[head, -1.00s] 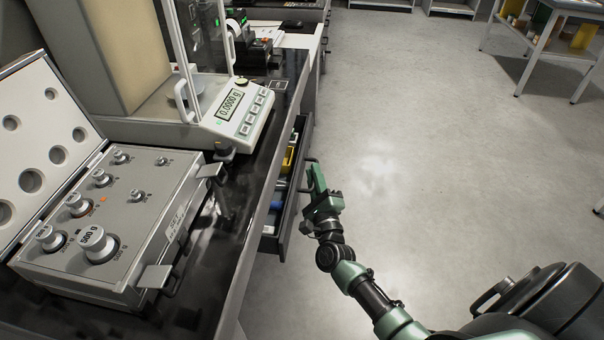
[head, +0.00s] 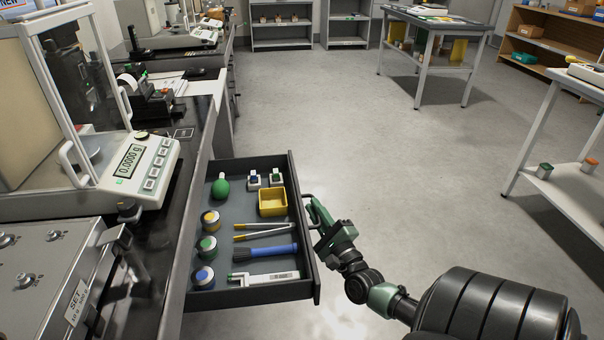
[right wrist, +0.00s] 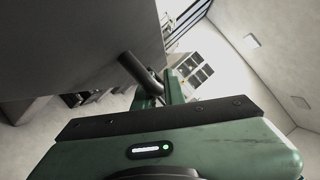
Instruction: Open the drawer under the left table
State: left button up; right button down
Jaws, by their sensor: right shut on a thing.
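The drawer (head: 291,220) under the left table (head: 205,130) stands well out, and its inside shows from above. In it lie a green bulb, several round jars, a yellow box (head: 272,203), yellow-handled tweezers, a blue-handled brush and a white tool. My right gripper (head: 314,208) is at the outer side of the drawer front, shut on the drawer handle (head: 307,202). In the right wrist view the dark handle bar (right wrist: 140,74) runs between the green fingers, beside the grey drawer front. My left gripper is not in view.
A balance (head: 145,170) with a glass shield and a weight case (head: 50,265) stand on the left table. The grey floor to the right of the drawer is clear. A white shelf table (head: 560,190) stands at the far right.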

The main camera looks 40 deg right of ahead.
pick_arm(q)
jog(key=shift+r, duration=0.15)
pick_arm(e)
jog(key=shift+s+d+f, duration=0.15)
jog(key=shift+s, duration=0.05)
jog(key=c, duration=1.8)
grip_release()
jog(key=shift+o, duration=0.2)
